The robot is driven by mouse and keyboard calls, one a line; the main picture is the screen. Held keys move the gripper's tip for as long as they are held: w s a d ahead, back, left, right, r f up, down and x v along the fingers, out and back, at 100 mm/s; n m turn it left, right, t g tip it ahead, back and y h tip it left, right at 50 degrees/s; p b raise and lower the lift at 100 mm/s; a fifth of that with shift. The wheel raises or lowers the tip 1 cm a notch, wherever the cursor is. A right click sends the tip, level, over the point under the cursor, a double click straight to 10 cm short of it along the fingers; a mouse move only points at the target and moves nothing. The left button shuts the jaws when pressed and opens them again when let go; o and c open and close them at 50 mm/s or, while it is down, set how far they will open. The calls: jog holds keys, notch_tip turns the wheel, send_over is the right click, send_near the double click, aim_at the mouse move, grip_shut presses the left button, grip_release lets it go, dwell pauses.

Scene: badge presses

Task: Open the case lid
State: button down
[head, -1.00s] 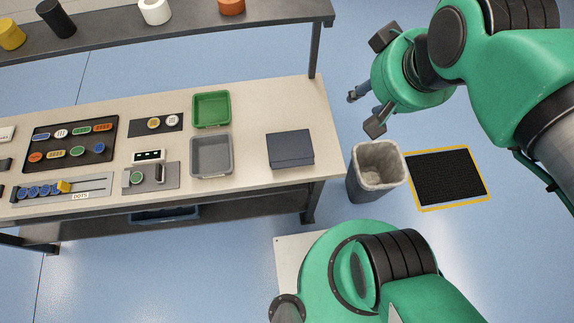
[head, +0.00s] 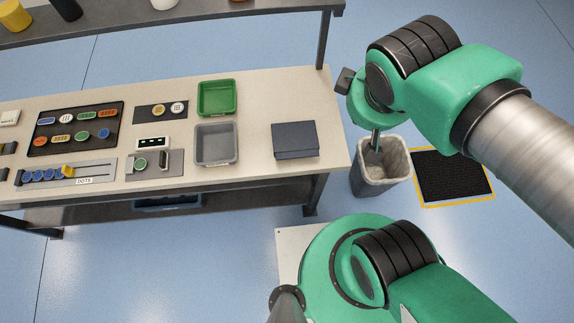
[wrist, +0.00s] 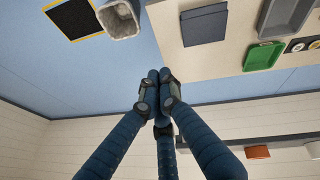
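The case (head: 295,140) is a dark blue-grey flat box near the right end of the table, and its lid looks closed. In the wrist view the case (wrist: 204,25) is beyond and to the right of the fingertips. My gripper (wrist: 159,76) has dark blue fingers whose tips are together, with nothing seen between them. In the head view my gripper (head: 375,142) appears in front of the bin, to the right of the case and apart from it. Part of it is hidden by my arm.
A grey tray (head: 198,157) and a green tray (head: 230,98) stand left of the case. Badge boards and a press lie further left. A lined bin (head: 398,160) and a black mat (head: 450,190) are right of the table. A shelf (head: 220,16) runs along the back.

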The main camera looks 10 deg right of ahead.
notch_tip(320, 180, down, 9)
jog(key=a+n+h, duration=0.2)
jog(key=n, duration=0.6)
jog(key=n+t+y+b, duration=0.3)
jog(key=n+t, duration=0.3)
jog(key=n, duration=1.6)
send_near(287, 170)
notch_tip(287, 170, up, 3)
jog(key=shift+w+d+f, duration=0.1)
jog(key=shift+f, duration=0.05)
jog(key=shift+b+x, duration=1.85)
jog(key=shift+x, duration=2.9)
jog(key=shift+r, duration=0.25)
